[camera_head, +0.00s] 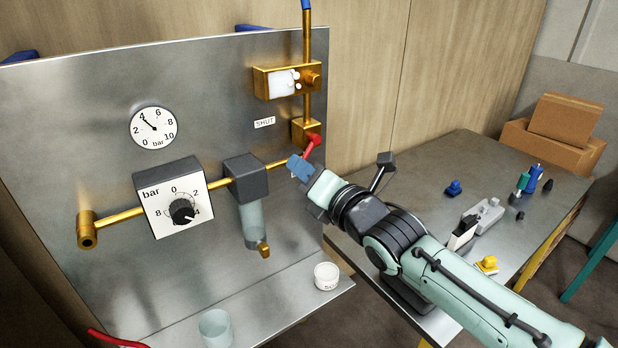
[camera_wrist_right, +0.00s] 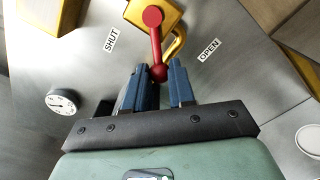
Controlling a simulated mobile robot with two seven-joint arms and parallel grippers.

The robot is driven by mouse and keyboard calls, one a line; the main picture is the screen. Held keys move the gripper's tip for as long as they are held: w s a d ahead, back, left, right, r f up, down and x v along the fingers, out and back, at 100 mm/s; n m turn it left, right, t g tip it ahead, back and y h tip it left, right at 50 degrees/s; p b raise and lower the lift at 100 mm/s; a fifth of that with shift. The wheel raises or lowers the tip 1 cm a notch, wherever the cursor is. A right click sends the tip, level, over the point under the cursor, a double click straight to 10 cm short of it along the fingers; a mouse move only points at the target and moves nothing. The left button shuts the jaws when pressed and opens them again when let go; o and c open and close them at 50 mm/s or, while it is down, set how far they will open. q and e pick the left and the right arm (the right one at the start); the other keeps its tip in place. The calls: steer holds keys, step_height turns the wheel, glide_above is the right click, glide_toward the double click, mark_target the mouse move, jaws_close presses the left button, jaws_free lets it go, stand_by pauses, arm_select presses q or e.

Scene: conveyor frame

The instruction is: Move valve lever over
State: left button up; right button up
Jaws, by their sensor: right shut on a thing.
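The red valve lever (camera_head: 314,141) sits on a brass valve block (camera_head: 302,130) on the upright metal panel. In the right wrist view the lever (camera_wrist_right: 155,42) runs from its pivot to a round red knob (camera_wrist_right: 158,73), pointing between the SHUT label (camera_wrist_right: 111,39) and the OPEN label (camera_wrist_right: 209,49). My right gripper (camera_head: 295,166) has its blue fingers on both sides of the knob, shut on it; the fingers show closely in the wrist view (camera_wrist_right: 157,83). The SHUT label (camera_head: 265,122) also shows in the head view; the OPEN label is hidden there. My left gripper is not in view.
Left of the lever are a brass pipe, a dark filter block (camera_head: 246,178) with a clear bowl, a regulator dial (camera_head: 174,199) and a round gauge (camera_head: 153,128). A white tub (camera_head: 327,276) stands on the ledge. A side table (camera_head: 440,180) with small parts is right.

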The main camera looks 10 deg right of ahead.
steer(key=shift+a+r, duration=0.15)
steer(key=shift+r, duration=0.15)
steer(key=shift+s+a+r+b, duration=0.2)
steer(key=shift+a+r+b, duration=0.15)
steer(key=shift+r+b, duration=0.35)
steer(key=shift+o, duration=0.3)
steer(key=shift+s+a+r, duration=0.1)
steer(key=shift+a+r, duration=0.1)
steer(key=shift+r, duration=0.55)
steer(key=o, duration=0.9)
steer(key=shift+f, duration=0.15)
